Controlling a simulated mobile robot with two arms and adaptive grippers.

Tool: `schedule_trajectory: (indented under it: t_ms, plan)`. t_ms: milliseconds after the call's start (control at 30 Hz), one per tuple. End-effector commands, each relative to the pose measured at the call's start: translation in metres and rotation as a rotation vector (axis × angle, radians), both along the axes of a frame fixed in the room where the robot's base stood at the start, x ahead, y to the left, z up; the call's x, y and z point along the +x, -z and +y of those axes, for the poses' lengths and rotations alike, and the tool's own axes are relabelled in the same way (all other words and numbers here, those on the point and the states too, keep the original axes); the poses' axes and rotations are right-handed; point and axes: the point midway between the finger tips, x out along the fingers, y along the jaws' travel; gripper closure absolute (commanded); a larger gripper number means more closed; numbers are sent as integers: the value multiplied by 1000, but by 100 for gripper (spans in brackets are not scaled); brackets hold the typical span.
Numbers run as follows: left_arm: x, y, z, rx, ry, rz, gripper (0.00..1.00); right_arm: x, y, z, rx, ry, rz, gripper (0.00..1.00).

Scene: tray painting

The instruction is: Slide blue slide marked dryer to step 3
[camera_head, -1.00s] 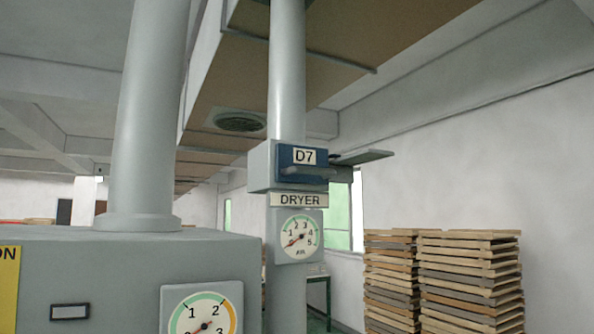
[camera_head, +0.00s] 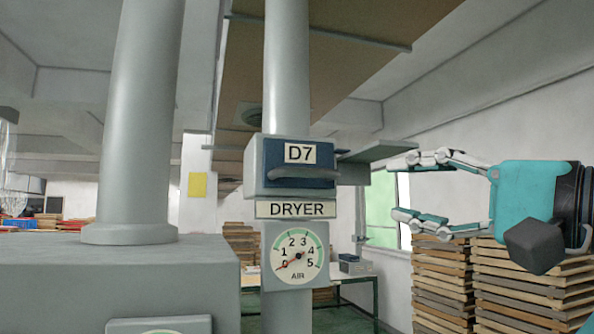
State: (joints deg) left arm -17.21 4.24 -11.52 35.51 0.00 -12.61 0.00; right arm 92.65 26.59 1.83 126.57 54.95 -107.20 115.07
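The blue slide (camera_head: 322,156) marked D7 sits in a grey housing on a vertical pipe, above a sign (camera_head: 296,209) reading DRYER. A grey handle (camera_head: 300,174) runs across its front. A grey plate (camera_head: 385,150) sticks out to the right of the housing. An air gauge (camera_head: 297,257) below has its red needle near 0. My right gripper (camera_head: 408,191) comes in from the right, its teal-and-grey fingers spread apart and empty, pointing left. In the picture its fingertips are just right of the housing, near the plate. My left gripper is not in view.
A thick grey pipe (camera_head: 140,125) rises from a grey cabinet (camera_head: 110,285) at the left. Stacks of wooden trays (camera_head: 440,285) stand behind my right gripper. A table (camera_head: 345,277) stands behind the gauge.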

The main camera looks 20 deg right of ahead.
Motion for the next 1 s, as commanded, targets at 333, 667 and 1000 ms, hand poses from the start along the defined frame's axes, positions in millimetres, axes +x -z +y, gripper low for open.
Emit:
schedule_trajectory:
  t_ms: [333, 667, 1000]
  plan:
    - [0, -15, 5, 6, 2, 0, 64, 1, -11, 13, 7, 4, -17, 64]
    - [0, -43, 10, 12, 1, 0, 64, 66, -26, 42, 8, 5, -16, 64]
    - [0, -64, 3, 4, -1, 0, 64, 120, -35, 67, 9, 6, -21, 64]
